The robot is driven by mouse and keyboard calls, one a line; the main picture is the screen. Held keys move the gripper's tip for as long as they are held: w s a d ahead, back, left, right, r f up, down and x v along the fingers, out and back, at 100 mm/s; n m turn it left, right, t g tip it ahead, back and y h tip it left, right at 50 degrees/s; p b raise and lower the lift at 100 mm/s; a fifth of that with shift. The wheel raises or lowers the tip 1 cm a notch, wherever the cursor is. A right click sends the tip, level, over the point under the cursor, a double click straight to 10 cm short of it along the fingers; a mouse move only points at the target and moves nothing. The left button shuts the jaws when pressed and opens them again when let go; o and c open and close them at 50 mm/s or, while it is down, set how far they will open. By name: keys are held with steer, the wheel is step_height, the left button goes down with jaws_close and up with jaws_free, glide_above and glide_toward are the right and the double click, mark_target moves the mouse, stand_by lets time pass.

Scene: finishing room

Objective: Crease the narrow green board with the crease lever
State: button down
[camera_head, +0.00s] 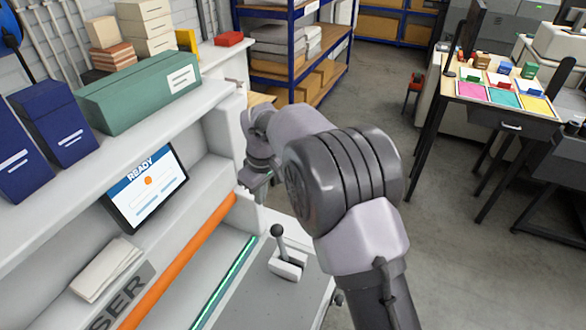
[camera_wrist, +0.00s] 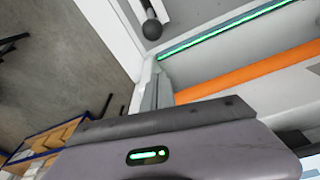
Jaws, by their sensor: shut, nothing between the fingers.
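The creasing machine shows its grey bed (camera_head: 265,300) and an orange bar (camera_head: 185,258). The crease lever (camera_head: 279,238) is a short stick with a dark ball knob, upright on a white block on the bed. The knob (camera_wrist: 152,29) also shows at the top of the wrist view. A thin bright green strip (camera_head: 226,281) runs along the bed beside the orange bar; it looks like a light. I cannot make out a separate narrow green board. My gripper (camera_head: 254,182) is shut and empty, above the machine's far end, beyond the lever and apart from it.
A screen (camera_head: 147,187) reads READY. Folded paper (camera_head: 106,268) lies below it. A green box (camera_head: 139,90) and blue boxes (camera_head: 52,123) stand on the shelf above. A table with coloured trays (camera_head: 506,97) stands at the right. The floor between is clear.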

steer(key=shift+a+f+n, duration=0.3)
steer(key=shift+a+f, duration=0.15)
step_height(320, 180, down, 9)
steer(key=d, duration=0.2)
steer(key=shift+s+d, duration=0.2)
steer(key=shift+s, duration=0.2)
steer(key=shift+d+f+b, duration=0.1)
steer(key=shift+d+b, duration=0.05)
steer(key=shift+b, duration=0.2)
